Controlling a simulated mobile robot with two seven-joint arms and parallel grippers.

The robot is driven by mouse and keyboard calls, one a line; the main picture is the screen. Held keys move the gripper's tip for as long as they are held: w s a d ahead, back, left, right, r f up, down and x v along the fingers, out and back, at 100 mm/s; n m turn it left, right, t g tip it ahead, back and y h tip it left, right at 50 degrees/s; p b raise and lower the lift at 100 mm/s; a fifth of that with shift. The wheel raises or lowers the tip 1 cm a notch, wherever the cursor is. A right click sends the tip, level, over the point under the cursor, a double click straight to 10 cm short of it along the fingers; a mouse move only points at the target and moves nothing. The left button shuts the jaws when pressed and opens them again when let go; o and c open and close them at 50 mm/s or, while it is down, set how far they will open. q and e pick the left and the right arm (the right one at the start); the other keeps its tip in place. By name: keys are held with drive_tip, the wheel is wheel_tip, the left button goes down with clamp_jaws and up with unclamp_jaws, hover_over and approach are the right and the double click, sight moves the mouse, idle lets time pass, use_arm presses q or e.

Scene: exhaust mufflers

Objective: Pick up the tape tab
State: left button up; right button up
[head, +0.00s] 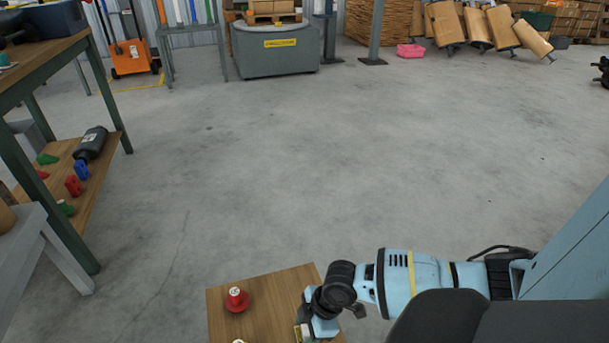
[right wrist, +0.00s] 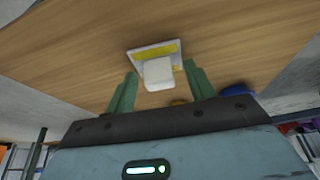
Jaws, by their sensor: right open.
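The tape tab appears to be the small white block (right wrist: 158,74) on a flat white and yellow plate (right wrist: 145,53) on a wooden surface, in the right wrist view. My right gripper (right wrist: 160,69) is open, with its green fingers on either side of the block. A gap shows between the block and each finger. In the head view the right gripper (head: 318,328) is low over a small wooden table (head: 262,322). Part of the white and yellow item (head: 302,333) shows beside it; the rest is hidden. My left gripper is not in view.
A red knob-like piece with a white top (head: 237,300) stands on the small table. A blue round thing (right wrist: 238,90) is beyond my right finger. A workbench (head: 60,60) with a lower shelf of parts stands at left. The middle floor is clear.

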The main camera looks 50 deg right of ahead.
drive_tip(key=c, duration=0.7)
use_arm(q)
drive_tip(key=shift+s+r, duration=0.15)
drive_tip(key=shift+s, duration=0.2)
use_arm(e)
drive_tip(key=c, duration=0.3)
drive_tip(key=shift+r, duration=0.15)
drive_tip(key=shift+c, duration=0.2)
